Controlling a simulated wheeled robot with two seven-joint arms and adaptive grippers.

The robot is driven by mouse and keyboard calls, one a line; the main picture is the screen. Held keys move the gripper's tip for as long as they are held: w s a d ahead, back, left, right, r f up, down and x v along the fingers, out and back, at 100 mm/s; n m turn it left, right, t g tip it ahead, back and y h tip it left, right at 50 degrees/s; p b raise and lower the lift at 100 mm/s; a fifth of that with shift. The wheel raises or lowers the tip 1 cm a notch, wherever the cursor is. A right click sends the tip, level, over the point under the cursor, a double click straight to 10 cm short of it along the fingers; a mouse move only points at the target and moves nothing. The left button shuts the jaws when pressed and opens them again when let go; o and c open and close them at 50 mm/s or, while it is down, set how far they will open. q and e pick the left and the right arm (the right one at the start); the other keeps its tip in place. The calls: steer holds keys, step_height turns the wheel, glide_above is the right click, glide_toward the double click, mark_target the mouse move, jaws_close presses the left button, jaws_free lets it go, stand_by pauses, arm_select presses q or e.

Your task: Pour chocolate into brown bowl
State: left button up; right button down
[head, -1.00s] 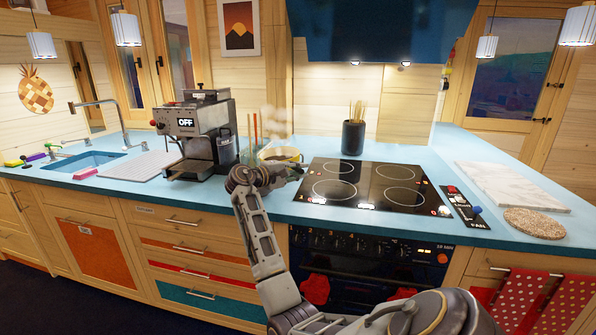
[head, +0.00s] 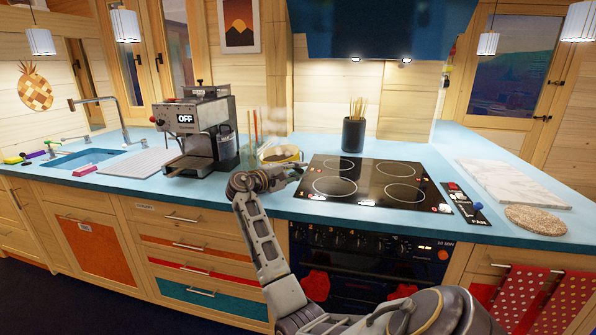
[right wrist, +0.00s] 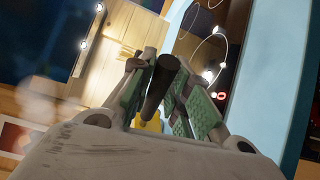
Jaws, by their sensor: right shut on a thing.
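A small yellowish vessel (head: 285,154) with dark contents is at the counter's back, left of the cooktop, with pale steam above it. My right gripper (head: 298,167) is beside its right front side. In the right wrist view, my right gripper (right wrist: 165,85) is shut on a dark rod-like handle (right wrist: 160,86), with a bit of yellow below it. The handle seems to belong to the yellowish vessel, but the join is hidden. I cannot make out a separate brown bowl; my arm hides part of that area. My left gripper is not in view.
A coffee machine (head: 196,133) marked OFF stands to the left, with thin upright sticks between it and the vessel. The black cooktop (head: 365,183) is bare. A dark cup of sticks (head: 353,135) stands behind it. A marble board (head: 512,185) lies at the right.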

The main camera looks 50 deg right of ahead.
steer(key=shift+r+h, duration=0.15)
steer(key=shift+h, duration=0.35)
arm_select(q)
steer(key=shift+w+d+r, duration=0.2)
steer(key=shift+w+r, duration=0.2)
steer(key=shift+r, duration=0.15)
arm_select(e)
steer(key=shift+a, duration=0.1)
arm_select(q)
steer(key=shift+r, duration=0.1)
arm_select(e)
steer(key=shift+h, duration=0.3)
arm_select(q)
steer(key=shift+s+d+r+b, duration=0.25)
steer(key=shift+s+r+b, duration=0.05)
steer(key=shift+b, duration=0.1)
arm_select(e)
steer(key=shift+w+a+r+n+h, duration=0.1)
steer(key=shift+r+n+h, duration=0.1)
steer(key=shift+n+h, duration=0.2)
